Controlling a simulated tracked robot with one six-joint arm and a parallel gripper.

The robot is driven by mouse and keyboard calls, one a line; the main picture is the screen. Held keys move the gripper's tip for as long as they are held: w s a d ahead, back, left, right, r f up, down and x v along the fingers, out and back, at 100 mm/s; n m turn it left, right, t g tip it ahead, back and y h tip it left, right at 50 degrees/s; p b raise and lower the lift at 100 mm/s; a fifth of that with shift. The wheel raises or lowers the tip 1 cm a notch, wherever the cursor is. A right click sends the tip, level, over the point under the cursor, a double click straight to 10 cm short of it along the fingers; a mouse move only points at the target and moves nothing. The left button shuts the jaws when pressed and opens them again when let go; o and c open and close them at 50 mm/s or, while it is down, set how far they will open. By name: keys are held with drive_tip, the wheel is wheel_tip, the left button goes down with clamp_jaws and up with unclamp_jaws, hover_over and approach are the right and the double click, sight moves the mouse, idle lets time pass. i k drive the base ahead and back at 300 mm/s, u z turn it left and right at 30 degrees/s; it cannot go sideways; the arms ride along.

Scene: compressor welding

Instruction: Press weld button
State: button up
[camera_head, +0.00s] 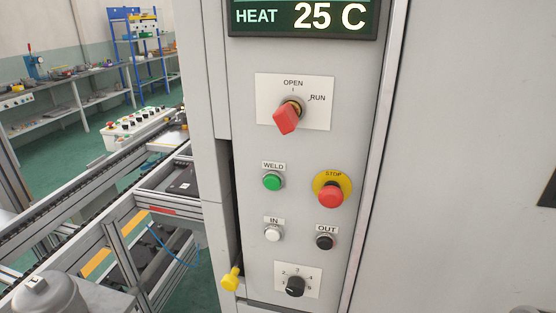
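The weld button (272,181) is a round green push button on the grey control panel (335,130), under a small white label reading WELD. It sits left of the red STOP button (331,195) on its yellow disc. A part of a grey arm-like body shows at the lower left, but I cannot tell what it is. My gripper is not in view, and nothing covers the weld button.
A red rotary switch (287,117) marked OPEN and RUN sits above. A white IN button (272,234), a black OUT button (324,242) and a black dial (295,286) sit below. A yellow knob (231,279) sticks out at the panel's lower left. A conveyor frame (110,215) stands left.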

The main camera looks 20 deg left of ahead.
sight(272, 182)
drive_tip(key=z, duration=0.25)
drive_tip(key=k, duration=1.15)
drive_tip(key=u, duration=0.95)
drive_tip(key=i, duration=1)
